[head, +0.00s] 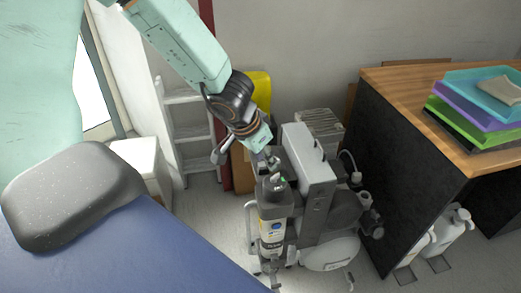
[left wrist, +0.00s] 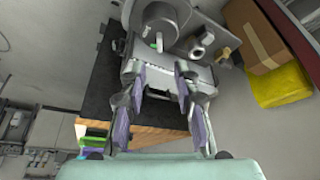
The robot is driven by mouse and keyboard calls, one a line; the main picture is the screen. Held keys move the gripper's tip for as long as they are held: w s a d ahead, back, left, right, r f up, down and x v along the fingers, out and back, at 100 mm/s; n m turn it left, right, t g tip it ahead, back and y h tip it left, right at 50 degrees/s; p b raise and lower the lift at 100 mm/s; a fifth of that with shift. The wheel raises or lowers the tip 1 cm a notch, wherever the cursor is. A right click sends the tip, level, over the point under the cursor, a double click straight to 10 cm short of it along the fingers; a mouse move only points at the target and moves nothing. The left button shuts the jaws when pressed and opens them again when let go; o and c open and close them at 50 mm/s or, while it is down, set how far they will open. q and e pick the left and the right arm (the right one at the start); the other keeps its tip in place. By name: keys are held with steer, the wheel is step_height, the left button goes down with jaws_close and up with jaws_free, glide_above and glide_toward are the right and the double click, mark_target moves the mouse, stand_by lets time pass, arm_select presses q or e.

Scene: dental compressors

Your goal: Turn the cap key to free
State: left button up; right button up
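The dental compressor (head: 309,165) stands on the floor, grey and white. At its front left is an upright dark cylinder (head: 272,225) with a label. A dark cap key (head: 276,182) with a small green mark sits on the cylinder's top. My left gripper (head: 265,160) hangs just above and behind the cap, and contact cannot be made out. In the left wrist view, my left gripper (left wrist: 162,74) has its fingers apart with nothing clearly held between them. The compressor (left wrist: 172,75) lies beyond the fingertips, with a small green spot on it. My right gripper is in neither view.
A wooden-topped desk (head: 420,88) with stacked coloured trays (head: 480,105) stands at the right. A blue couch (head: 130,245) with a grey headrest (head: 72,195) fills the lower left. A white shelf (head: 190,133) and yellow bag (head: 257,90) stand behind. White bottles (head: 445,235) stand by the desk.

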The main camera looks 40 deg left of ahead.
arm_select(q)
steer(key=shift+v, duration=1.55)
steer(key=shift+c, duration=0.2)
